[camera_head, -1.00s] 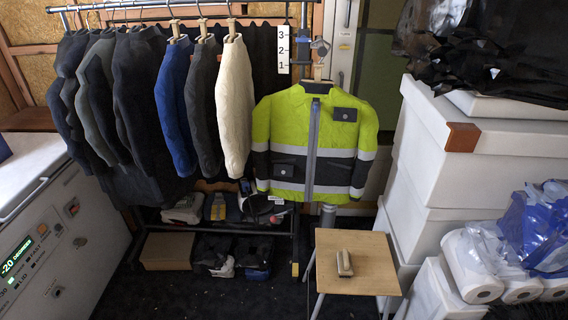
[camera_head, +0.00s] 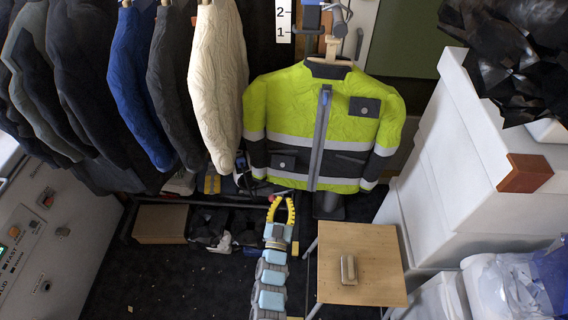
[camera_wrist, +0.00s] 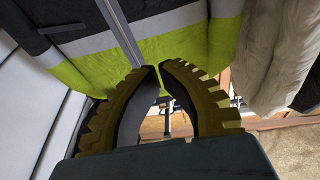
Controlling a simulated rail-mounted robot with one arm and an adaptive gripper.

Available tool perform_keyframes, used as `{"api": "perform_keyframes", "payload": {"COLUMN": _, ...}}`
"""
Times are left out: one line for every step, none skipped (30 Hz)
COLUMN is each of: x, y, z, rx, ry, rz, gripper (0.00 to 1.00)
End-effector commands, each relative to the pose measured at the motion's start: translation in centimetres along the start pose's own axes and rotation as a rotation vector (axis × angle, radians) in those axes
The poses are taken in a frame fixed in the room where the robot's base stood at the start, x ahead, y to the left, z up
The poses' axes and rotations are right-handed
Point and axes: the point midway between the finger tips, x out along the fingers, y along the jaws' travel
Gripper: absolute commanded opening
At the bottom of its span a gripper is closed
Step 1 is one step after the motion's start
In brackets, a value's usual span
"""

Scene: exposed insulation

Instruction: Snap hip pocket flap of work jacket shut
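A yellow-and-black work jacket (camera_head: 290,101) with pale reflective stripes hangs facing me. Its hip pocket flap (camera_head: 284,161) is a small dark flap with a grey snap, left of the zip. I cannot tell whether its snap is fastened. My gripper (camera_head: 281,202) has yellow fingers pointing up, below the jacket's hem in the picture and under that pocket. Its fingers are apart and empty. In the wrist view the gripper's fingertips (camera_wrist: 160,66) have a narrow gap between them, in front of the jacket's yellow cloth (camera_wrist: 190,42). The flap is not clearly seen there.
A cream garment (camera_head: 216,85) and several darker ones hang left of the jacket. A wooden stool (camera_head: 340,285) with a brush-like block (camera_head: 348,268) stands right of my arm. White boxes (camera_head: 468,170) fill the right side. A cardboard box (camera_head: 161,223) sits under the rack.

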Motion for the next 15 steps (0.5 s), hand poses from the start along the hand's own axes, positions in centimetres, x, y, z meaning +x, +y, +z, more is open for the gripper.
{"api": "perform_keyframes", "payload": {"x": 0.9, "y": -0.7, "z": 0.5, "rx": -0.002, "ry": -0.044, "rz": -0.010, "gripper": 0.00}}
{"api": "perform_keyframes", "payload": {"x": 1.2, "y": -1.0, "z": 1.0, "rx": -0.002, "ry": -0.064, "rz": -0.014, "gripper": 0.00}}
{"api": "perform_keyframes", "payload": {"x": 1.5, "y": -1.4, "z": 1.6, "rx": -0.004, "ry": -0.090, "rz": -0.019, "gripper": 0.00}}
{"api": "perform_keyframes", "payload": {"x": 1.6, "y": -1.6, "z": 2.1, "rx": -0.005, "ry": -0.108, "rz": -0.023, "gripper": 0.00}}
{"api": "perform_keyframes", "payload": {"x": 1.6, "y": -1.8, "z": 2.5, "rx": -0.006, "ry": -0.124, "rz": -0.027, "gripper": 0.00}}
{"api": "perform_keyframes", "payload": {"x": 1.7, "y": -2.0, "z": 2.9, "rx": -0.007, "ry": -0.138, "rz": -0.031, "gripper": 0.00}}
{"api": "perform_keyframes", "payload": {"x": 1.8, "y": -2.1, "z": 3.1, "rx": -0.007, "ry": -0.145, "rz": -0.033, "gripper": 0.00}}
{"api": "perform_keyframes", "payload": {"x": 1.8, "y": -2.2, "z": 3.2, "rx": -0.008, "ry": -0.149, "rz": -0.034, "gripper": 0.00}}
{"api": "perform_keyframes", "payload": {"x": 2.0, "y": -2.3, "z": 3.3, "rx": -0.008, "ry": -0.152, "rz": -0.035, "gripper": 0.00}}
{"api": "perform_keyframes", "payload": {"x": 2.1, "y": -2.3, "z": 3.4, "rx": -0.008, "ry": -0.153, "rz": -0.035, "gripper": 0.00}}
{"api": "perform_keyframes", "payload": {"x": 2.3, "y": -2.3, "z": 3.4, "rx": -0.008, "ry": -0.152, "rz": -0.035, "gripper": 0.00}}
{"api": "perform_keyframes", "payload": {"x": 2.5, "y": -2.3, "z": 3.4, "rx": -0.008, "ry": -0.151, "rz": -0.035, "gripper": 0.00}}
{"api": "perform_keyframes", "payload": {"x": 2.8, "y": -2.3, "z": 3.4, "rx": -0.008, "ry": -0.150, "rz": -0.035, "gripper": 0.00}}
{"api": "perform_keyframes", "payload": {"x": 3.1, "y": -2.3, "z": 3.4, "rx": -0.008, "ry": -0.149, "rz": -0.035, "gripper": 0.00}}
{"api": "perform_keyframes", "payload": {"x": 3.5, "y": -2.4, "z": 3.4, "rx": -0.008, "ry": -0.147, "rz": -0.035, "gripper": 0.00}}
